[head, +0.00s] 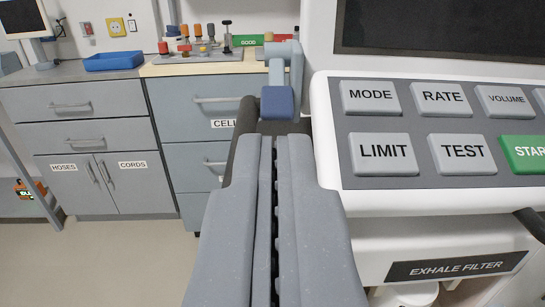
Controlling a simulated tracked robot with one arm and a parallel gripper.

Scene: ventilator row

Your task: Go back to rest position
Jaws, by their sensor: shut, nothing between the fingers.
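My gripper (273,142) reaches up through the middle of the head view. Its two long grey fingers lie side by side with only a thin dark line between them. It is shut and holds nothing. A white ventilator (325,110) fills the right side of the view, close to the right of my fingers. Its panel has grey buttons MODE (370,97), RATE, VOLUME, LIMIT and TEST, and a green button reading STAR, cut off by the frame edge. I cannot tell how far the fingertips are from the ventilator.
Grey cabinets (70,105) line the back left, labelled HOSES and CORDS. A blue tray (114,61) lies on the counter. A rack of coloured tools (200,50) stands beside it. An EXHALE FILTER label (456,266) is below the panel. The floor (110,265) at lower left is clear.

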